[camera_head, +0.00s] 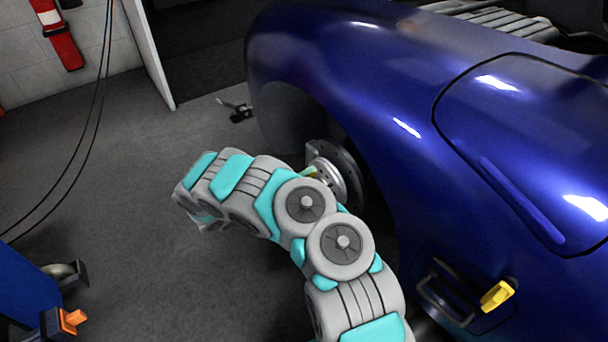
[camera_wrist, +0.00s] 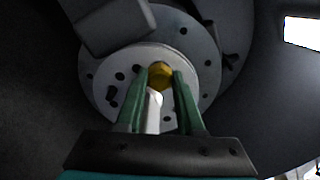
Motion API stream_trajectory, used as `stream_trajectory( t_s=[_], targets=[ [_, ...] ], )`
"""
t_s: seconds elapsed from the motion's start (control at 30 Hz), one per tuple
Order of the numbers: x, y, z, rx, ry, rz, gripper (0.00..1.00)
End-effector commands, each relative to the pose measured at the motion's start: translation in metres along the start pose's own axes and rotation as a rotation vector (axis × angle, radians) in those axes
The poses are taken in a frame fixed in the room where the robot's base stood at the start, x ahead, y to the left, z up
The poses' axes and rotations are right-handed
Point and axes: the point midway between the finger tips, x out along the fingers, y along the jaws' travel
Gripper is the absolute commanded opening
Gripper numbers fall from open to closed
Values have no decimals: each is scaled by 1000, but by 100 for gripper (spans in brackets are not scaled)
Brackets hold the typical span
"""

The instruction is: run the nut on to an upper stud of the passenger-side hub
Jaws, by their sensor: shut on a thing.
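The passenger-side hub shows in the wrist view (camera_wrist: 185,57) as a pale round face with several dark holes, in front of a larger disc. It also shows in the head view (camera_head: 326,180), inside the blue car's wheel arch. My gripper (camera_wrist: 160,76) has green fingers shut on a brass-coloured nut (camera_wrist: 161,71) at their tips. The nut overlaps the upper middle of the hub face; I cannot tell whether it touches a stud. A pale piece (camera_wrist: 153,112) shows between the fingers. In the head view my arm hides most of the gripper.
A dark block (camera_wrist: 108,24) sits over the disc's upper left edge. The blue car body (camera_head: 400,120) curves close above and right of my arm. A blue stand (camera_head: 25,292) is at lower left, and hanging cables (camera_head: 92,130) are at left. Grey floor between is clear.

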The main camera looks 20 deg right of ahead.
Motion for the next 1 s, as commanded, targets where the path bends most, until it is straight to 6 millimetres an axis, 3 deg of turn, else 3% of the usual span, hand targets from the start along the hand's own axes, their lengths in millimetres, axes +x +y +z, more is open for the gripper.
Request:
stream_trajectory(
  t_s=[0.17,0.8,1.0],
  targets=[
    [0,4,-1,58,-2,0,0],
    [1,9,-3,890,-3,4,0],
    [0,4,0,1039,-4,6,0]
  ],
)
